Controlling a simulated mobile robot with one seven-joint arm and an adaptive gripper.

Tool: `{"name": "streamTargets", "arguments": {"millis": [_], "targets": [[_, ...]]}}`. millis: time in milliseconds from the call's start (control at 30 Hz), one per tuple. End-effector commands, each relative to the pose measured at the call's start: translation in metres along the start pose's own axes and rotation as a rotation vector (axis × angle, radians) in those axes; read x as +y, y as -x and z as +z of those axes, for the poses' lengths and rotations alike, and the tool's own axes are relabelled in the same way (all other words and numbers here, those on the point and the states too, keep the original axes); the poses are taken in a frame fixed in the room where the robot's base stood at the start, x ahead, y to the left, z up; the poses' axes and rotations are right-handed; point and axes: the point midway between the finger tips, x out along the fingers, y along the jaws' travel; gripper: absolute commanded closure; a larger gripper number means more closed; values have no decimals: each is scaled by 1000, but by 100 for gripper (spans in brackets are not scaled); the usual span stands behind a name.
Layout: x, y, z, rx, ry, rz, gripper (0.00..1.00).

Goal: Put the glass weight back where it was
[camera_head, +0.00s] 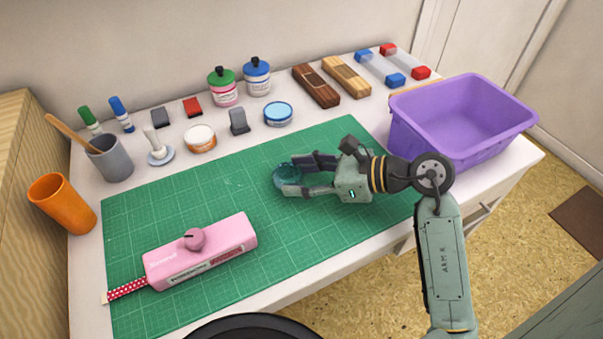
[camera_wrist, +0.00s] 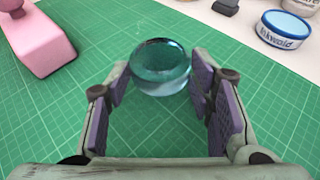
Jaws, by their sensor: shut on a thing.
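The glass weight (camera_head: 284,177) is a clear blue-green dome over the middle of the green cutting mat (camera_head: 140,215). My gripper (camera_head: 292,176) reaches in from the right and is shut on it, a finger on either side. In the wrist view, the glass weight (camera_wrist: 160,66) sits between the tips of my gripper (camera_wrist: 161,80), its rounded top showing. I cannot tell whether it rests on the mat or hangs slightly above it. The fingers partly hide it in the head view.
A pink box (camera_head: 200,254) with a knob lies at the mat's front left. A purple bin (camera_head: 460,118) stands at the right. Ink bottles, inkpads and stamps line the back, including a blue round tin (camera_head: 278,114). An orange cup (camera_head: 62,204) stands left. The mat around the weight is clear.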

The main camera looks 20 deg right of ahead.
Motion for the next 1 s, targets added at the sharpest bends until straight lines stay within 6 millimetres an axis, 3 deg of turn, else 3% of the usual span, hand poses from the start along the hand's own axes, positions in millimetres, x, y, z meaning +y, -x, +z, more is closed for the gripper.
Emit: {"name": "streamTargets", "arguments": {"millis": [433, 467, 800, 1000], "targets": [[0, -2, -4, -1, 0, -1, 90], [0, -2, -4, -1, 0, -1, 51], [0, -1, -3, 0, 0, 0, 28], [0, -1, -3, 0, 0, 0, 28]]}}
